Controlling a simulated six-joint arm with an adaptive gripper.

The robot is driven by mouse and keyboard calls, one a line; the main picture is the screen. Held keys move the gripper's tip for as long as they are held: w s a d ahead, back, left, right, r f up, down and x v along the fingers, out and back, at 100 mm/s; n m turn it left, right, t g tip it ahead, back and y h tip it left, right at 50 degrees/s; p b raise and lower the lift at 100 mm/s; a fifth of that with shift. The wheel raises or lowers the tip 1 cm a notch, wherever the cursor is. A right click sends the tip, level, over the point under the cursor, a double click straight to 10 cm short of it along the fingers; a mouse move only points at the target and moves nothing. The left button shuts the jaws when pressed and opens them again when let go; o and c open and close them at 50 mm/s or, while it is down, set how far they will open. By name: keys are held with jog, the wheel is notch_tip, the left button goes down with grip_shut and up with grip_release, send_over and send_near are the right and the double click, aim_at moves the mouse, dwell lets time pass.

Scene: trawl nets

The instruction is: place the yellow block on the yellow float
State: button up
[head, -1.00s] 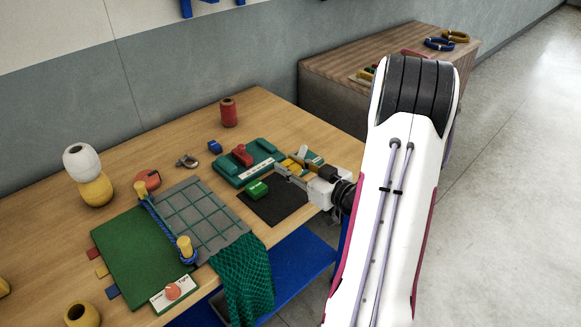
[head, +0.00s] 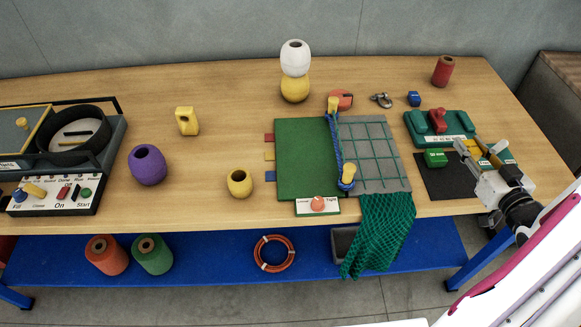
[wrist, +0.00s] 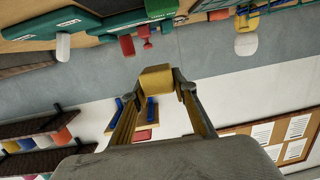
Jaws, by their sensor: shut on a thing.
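My gripper (head: 478,152) is at the right end of the table, by the dark mat. Its two fingers are closed on the yellow block (wrist: 156,78), which shows clearly between the fingertips in the wrist view. In the head view the block is small and partly covered by the fingers. A round yellow float (head: 295,91) stands at the back of the table with a white float (head: 295,58) stacked on it. Another yellow float (head: 240,184), with a hole in its top, stands alone near the front. Both are far left of my gripper.
A green board (head: 305,150) and grey grid panel (head: 378,180) with yellow posts lie between my gripper and the floats. A purple float (head: 148,166) and yellow holed piece (head: 187,121) stand farther left.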

jog(key=w+a+r+n+g+y, duration=0.1)
jog(key=w+a+n+y, duration=0.15)
jog(key=a, duration=0.45)
jog(key=w+a+r+n+y, duration=0.1)
jog(key=w+a+y, duration=0.1)
jog(key=w+a, duration=0.35)
notch_tip(320, 180, up, 4)
jog(key=n+g+y, duration=0.9)
jog(key=y, duration=0.1)
send_over(239, 175)
jog(key=shift+r, duration=0.2)
jog(key=shift+f, duration=0.1)
jog(key=shift+f, duration=2.85)
jog(key=shift+f, duration=0.1)
jog(key=shift+f, duration=2)
